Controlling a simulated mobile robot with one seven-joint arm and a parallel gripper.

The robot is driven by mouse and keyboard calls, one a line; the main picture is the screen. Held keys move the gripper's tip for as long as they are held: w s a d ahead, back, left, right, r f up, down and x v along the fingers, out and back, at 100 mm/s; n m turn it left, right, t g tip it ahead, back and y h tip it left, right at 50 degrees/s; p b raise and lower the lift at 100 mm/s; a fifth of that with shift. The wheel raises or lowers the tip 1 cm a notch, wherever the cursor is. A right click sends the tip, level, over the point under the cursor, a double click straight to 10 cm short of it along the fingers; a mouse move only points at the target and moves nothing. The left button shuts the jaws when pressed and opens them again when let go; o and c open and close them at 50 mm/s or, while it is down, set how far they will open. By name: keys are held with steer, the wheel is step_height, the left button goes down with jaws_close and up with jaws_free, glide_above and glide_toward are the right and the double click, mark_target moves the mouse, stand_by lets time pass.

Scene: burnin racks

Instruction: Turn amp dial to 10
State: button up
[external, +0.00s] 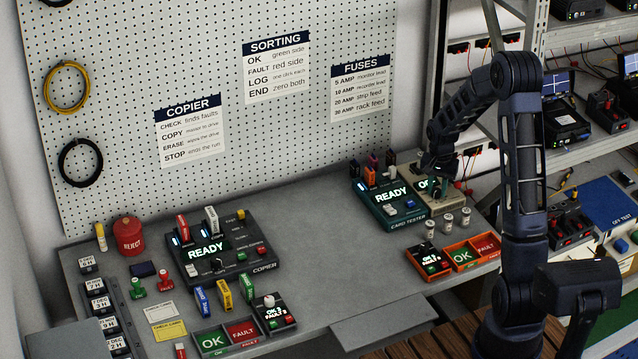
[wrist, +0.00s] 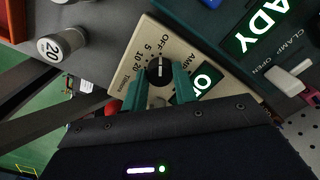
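The amp dial (wrist: 160,72) is a round black knob on a cream tester panel (wrist: 128,50) in the wrist view. Its pale mark points up, toward OFF. The labels 5, 10 and 20 run down to its left. My gripper (wrist: 160,82) has two green fingers, one on each side of the dial's near part. The fingers look parted, with the knob between or just ahead of their tips; contact cannot be made out. In the external view my gripper (external: 437,178) is over the cream tester (external: 424,197), hiding the dial there.
The teal card tester (external: 388,208) reading READY stands directly left of the cream tester. Several capped fuses (external: 447,221) stand in front. An orange OK/FAULT tray (external: 470,253) is at the bench's right edge. The bench middle (external: 315,240) is clear.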

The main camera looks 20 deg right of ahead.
steer(key=c, duration=0.3)
steer(key=n, duration=0.5)
steer(key=shift+n, duration=0.4)
steer(key=n, duration=0.5)
steer(key=shift+n, duration=0.4)
steer(key=o, duration=1)
